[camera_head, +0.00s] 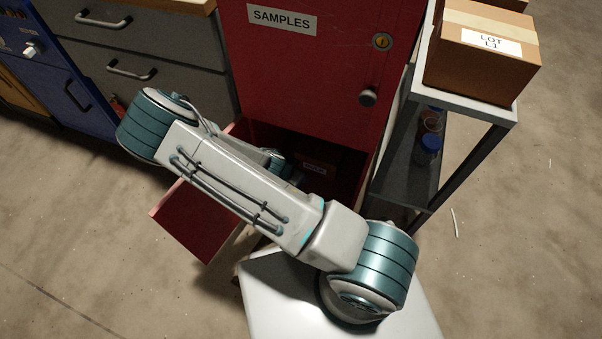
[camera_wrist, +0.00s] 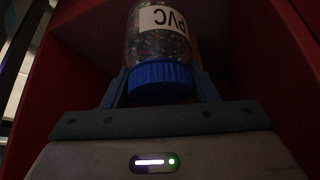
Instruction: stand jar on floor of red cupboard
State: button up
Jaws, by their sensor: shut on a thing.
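The red cupboard (camera_head: 310,75) is labelled SAMPLES; its lower compartment is open, with a red door panel (camera_head: 200,222) swung out at the lower left. My arm reaches into this compartment, and my gripper and the jar are hidden behind it in the head view. In the wrist view my gripper (camera_wrist: 161,88) is shut on the jar (camera_wrist: 150,42), with a finger on each side near its blue cap. The jar is clear, holds speckled bits and has an upside-down PVC label. Red cupboard walls (camera_wrist: 270,60) surround it. I cannot tell whether it touches the floor.
A dark thing with a small pale label (camera_head: 314,169) is inside the compartment. A grey rack (camera_head: 408,150) stands close on the right, with a cardboard box (camera_head: 480,62) on top and blue-capped jars (camera_head: 429,143) below. Grey drawers (camera_head: 140,45) stand on the left.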

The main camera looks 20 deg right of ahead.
jog(key=b+x, duration=0.2)
jog(key=x, duration=0.2)
jog(key=w+b+x, duration=0.1)
jog(key=b+x, duration=0.2)
jog(key=x, duration=0.1)
jog(key=shift+w+a, duration=0.1)
jog(key=shift+w, duration=0.35)
jog(key=shift+f, duration=0.1)
jog(key=o, duration=1.1)
jog(key=p+v, duration=0.4)
jog(key=v, duration=0.8)
jog(key=shift+p, duration=0.35)
